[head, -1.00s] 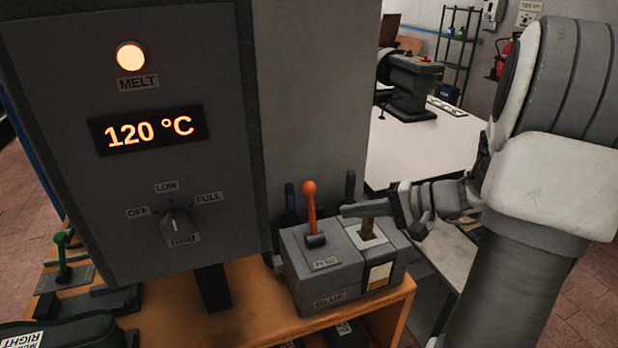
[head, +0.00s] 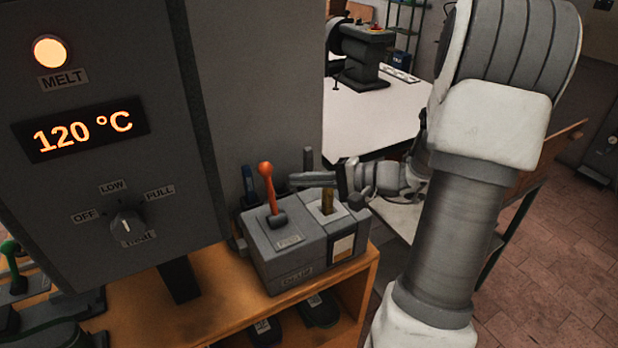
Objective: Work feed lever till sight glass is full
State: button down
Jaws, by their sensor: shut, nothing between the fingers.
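The feed lever (head: 268,190), with an orange shaft and ball knob, stands nearly upright on the left part of the grey glue box (head: 285,262). The sight glass (head: 343,247) is a pale, framed window on the box's front at the right. Its fill level is too small to tell for sure. My gripper (head: 292,180) is shut and empty. It points left from the arm, above the box, with its tips just right of the lever, a little below the knob and apart from it in the picture.
An amber stick (head: 327,201) stands in the box's right opening, close under my gripper. The heater cabinet (head: 90,195) reads 120 °C with its MELT lamp (head: 50,51) lit. The box sits on an orange bench (head: 220,290). A white table (head: 375,118) is behind.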

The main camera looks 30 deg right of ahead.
jog(key=x, duration=0.6)
jog(key=shift+s+f+b, duration=0.1)
jog(key=shift+f+b, duration=0.05)
jog(key=shift+b, duration=0.45)
jog(key=shift+s+t, duration=0.1)
jog(key=shift+t, duration=0.2)
jog(key=shift+b, duration=0.35)
jog(key=shift+s+n+b, duration=0.15)
jog(key=shift+n+b, duration=0.15)
jog(key=shift+b, duration=0.45)
jog(key=s+n+t+y+b, duration=0.1)
jog(key=b, duration=0.4)
jog(key=shift+s+f, duration=0.1)
jog(key=shift+s, duration=0.05)
jog(key=s+n+t+b, duration=0.1)
jog(key=b, duration=0.2)
jog(key=s+t+y+b, duration=0.1)
jog(key=b, duration=0.3)
jog(key=shift+s+r+n, duration=0.25)
jog(key=shift+n, duration=0.15)
jog(key=shift+s+b, duration=0.85)
jog(key=shift+b, duration=0.35)
jog(key=shift+s+y, duration=0.1)
jog(key=shift+y, duration=0.3)
